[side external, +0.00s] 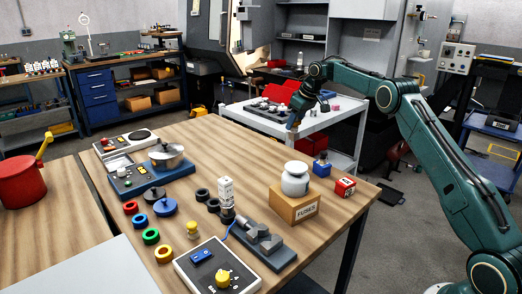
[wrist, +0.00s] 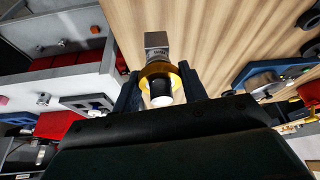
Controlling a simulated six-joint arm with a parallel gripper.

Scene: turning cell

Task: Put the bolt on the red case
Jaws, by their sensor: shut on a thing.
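My gripper (side external: 293,126) is above the far edge of the wooden table, beside the white cart. In the wrist view my gripper (wrist: 158,78) is shut on a small part (wrist: 155,70) with a gold collar, a black body with a white end, and a grey blocky end. I cannot tell for sure that this part is the bolt; no other bolt is clear. A red case (side external: 277,94) lies on the cart; red surfaces (wrist: 78,60) also show in the wrist view. A smaller red box (side external: 345,187) with a white label stands on the table's right.
The table's far middle is clear.

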